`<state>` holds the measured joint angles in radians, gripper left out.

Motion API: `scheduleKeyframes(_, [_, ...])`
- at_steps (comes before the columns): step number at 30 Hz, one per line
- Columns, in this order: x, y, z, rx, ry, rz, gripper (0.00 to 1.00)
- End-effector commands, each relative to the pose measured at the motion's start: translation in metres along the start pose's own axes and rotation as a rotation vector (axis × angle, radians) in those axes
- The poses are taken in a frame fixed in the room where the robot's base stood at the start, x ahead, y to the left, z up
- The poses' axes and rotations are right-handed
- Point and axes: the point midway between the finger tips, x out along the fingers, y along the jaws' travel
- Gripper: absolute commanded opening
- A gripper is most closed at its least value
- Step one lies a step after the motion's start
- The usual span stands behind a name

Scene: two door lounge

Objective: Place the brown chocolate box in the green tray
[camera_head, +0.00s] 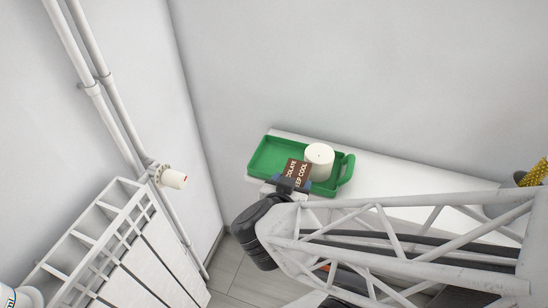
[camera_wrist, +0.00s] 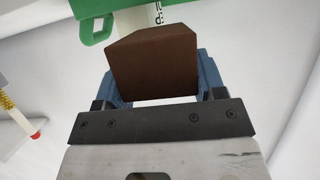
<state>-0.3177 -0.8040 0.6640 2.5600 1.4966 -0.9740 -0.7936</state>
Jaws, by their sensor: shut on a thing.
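The brown chocolate box (camera_head: 299,170) with pale lettering is between the fingers of my gripper (camera_head: 287,184), which is shut on it. In the wrist view the box (camera_wrist: 153,65) fills the space between the blue fingers of my gripper (camera_wrist: 155,88). The green tray (camera_head: 262,154) lies on a white shelf, and the box overlaps its front part in the head view. The tray's green edge (camera_wrist: 97,8) and handle show at the top of the wrist view. I cannot tell whether the box touches the tray.
A white candle-like cylinder (camera_head: 319,160) stands in the tray, right of the box. A radiator (camera_head: 115,245) stands at the lower left. The tray's left part is bare.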

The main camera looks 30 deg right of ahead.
Motion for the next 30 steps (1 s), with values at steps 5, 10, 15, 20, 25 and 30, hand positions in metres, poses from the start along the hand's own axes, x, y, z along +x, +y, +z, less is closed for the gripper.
scheduleKeyframes(5, [0.007, -0.005, -0.002, -0.001, -0.001, 0.001, 0.35])
scheduleKeyframes(10, [0.013, -0.009, -0.004, -0.001, 0.000, 0.001, 0.35])
scheduleKeyframes(15, [0.019, -0.014, -0.005, -0.001, 0.000, 0.002, 0.35])
scheduleKeyframes(20, [0.025, -0.018, -0.006, -0.001, -0.002, 0.001, 0.35])
scheduleKeyframes(25, [0.035, -0.026, -0.009, -0.001, -0.002, 0.002, 0.35])
scheduleKeyframes(30, [0.044, -0.033, -0.012, 0.000, -0.002, 0.002, 0.35])
